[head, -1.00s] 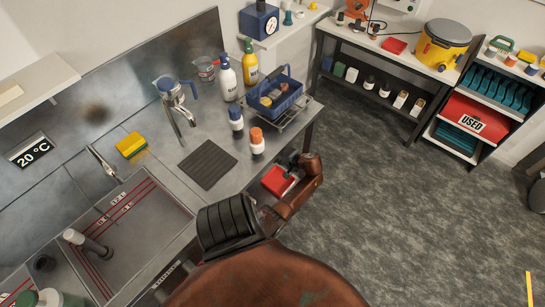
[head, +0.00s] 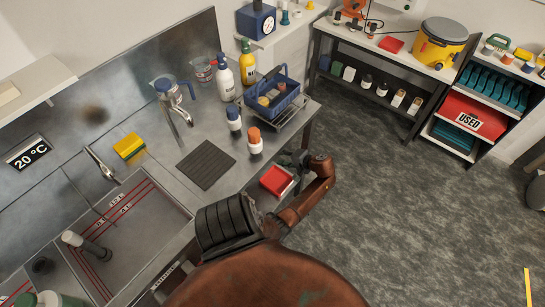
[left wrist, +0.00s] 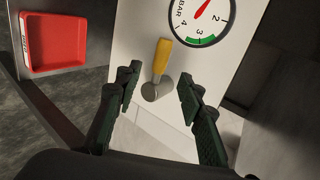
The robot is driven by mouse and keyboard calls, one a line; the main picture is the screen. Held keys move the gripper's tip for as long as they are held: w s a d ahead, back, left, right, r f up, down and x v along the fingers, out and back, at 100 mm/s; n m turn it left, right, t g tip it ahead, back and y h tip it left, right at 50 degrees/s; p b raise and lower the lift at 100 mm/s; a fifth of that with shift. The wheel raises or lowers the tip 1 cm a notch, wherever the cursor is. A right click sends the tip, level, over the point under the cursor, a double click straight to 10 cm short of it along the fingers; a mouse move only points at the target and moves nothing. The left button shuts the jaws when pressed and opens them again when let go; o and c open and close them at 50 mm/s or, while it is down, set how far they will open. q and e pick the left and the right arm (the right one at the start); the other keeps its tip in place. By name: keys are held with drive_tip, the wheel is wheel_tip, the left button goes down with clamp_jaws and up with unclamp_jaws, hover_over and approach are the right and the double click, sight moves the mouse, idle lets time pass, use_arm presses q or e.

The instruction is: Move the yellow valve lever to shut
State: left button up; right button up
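The yellow valve lever (left wrist: 162,56) shows in the left wrist view, fixed to a round grey hub (left wrist: 156,90) on a pale panel. Its yellow end points toward the top of the picture, leaning slightly right. My left gripper (left wrist: 158,90) is open, one dark green finger on each side of the hub, with nothing held. I see no finger contact with the lever. In the head view my left gripper (head: 292,159) is beside the bench's right end, and the lever is not visible there. My right gripper is in neither view.
A pressure gauge (left wrist: 201,18) with a red needle sits just above the lever. A red tray (head: 277,180) lies close to my left gripper. Orange-capped (head: 255,148) and blue-capped (head: 234,124) bottles stand near the bench edge. The floor (head: 400,210) to the right is clear.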

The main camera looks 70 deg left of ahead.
use_arm(q)
drive_tip(key=v, duration=0.5)
idle(0.5)
drive_tip(key=s+d+f+m+t+h+p, duration=0.2)
drive_tip(key=s+d+f+m+p, duration=0.3)
drive_tip(key=f, duration=0.6)
drive_tip(key=s+d+f+m+t+h+p, duration=0.1)
drive_tip(key=d+f+m+t+h+p, duration=0.15)
drive_tip(key=d+f, duration=0.55)
drive_tip(key=s+d+f+h+p, duration=0.1)
drive_tip(key=s+d+f, duration=0.3)
drive_tip(key=s, duration=0.5)
drive_tip(key=s+d+f+t+h+p, duration=0.1)
drive_tip(key=s+d+f+h+p, duration=0.1)
drive_tip(key=s+d, duration=0.5)
drive_tip(key=s+d+f+t+h+p, duration=0.1)
drive_tip(key=s+d+f+p, duration=0.3)
drive_tip(key=s, duration=0.7)
wheel_tip(320, 180, down, 2)
drive_tip(key=shift+s+d+f+n+h, duration=0.2)
drive_tip(key=shift+s+d+n+h, duration=0.25)
drive_tip(key=shift+d, duration=0.65)
